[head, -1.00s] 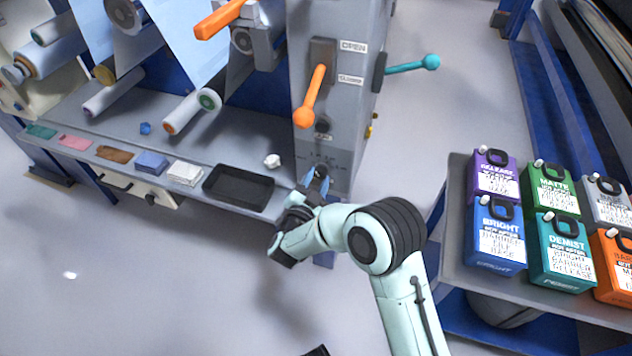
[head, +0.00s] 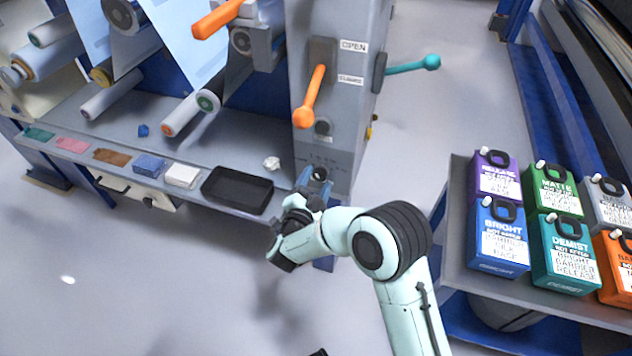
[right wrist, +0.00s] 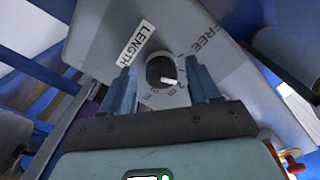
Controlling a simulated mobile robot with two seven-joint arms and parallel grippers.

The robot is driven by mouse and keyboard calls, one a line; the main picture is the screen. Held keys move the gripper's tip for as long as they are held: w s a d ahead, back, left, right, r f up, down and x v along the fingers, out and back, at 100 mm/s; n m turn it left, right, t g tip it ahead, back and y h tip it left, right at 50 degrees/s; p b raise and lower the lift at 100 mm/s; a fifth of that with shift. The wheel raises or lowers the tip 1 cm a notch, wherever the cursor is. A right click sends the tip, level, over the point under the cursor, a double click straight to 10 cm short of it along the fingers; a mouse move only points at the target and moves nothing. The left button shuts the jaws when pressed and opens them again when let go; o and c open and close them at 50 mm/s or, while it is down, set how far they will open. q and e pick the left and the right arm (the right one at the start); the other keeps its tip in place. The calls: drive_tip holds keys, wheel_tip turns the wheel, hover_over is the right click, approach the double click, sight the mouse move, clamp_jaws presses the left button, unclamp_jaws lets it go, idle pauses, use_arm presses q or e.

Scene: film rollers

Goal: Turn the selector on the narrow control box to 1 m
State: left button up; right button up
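The narrow grey control box (head: 336,150) stands right of the roller machine, with the selector, a dark round knob (head: 319,173), low on its front face. In the right wrist view the knob (right wrist: 160,71) has a white pointer mark toward the lower right, near the 2 m print; the exact setting is hard to tell. Prints LENGTH, FREE, 2 m and 3 m show; 1 m is not readable. My right gripper (head: 315,186) is at the knob. In the right wrist view its blue fingers (right wrist: 163,88) are open on either side, with visible gaps. My left gripper is not seen.
An orange lever (head: 312,95) hangs above the knob and a teal lever (head: 412,65) juts out right. A black tray (head: 238,190) and a crumpled white ball (head: 271,163) lie left on the ledge. A cart (head: 455,215) with several coloured jugs stands right.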

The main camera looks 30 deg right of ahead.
idle(0.3)
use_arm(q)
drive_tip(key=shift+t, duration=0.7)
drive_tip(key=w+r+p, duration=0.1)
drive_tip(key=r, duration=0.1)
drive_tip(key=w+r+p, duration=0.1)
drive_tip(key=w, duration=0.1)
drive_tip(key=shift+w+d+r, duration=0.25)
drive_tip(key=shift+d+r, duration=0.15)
use_arm(e)
drive_tip(key=v, duration=1.3)
drive_tip(key=shift+s+a, duration=0.1)
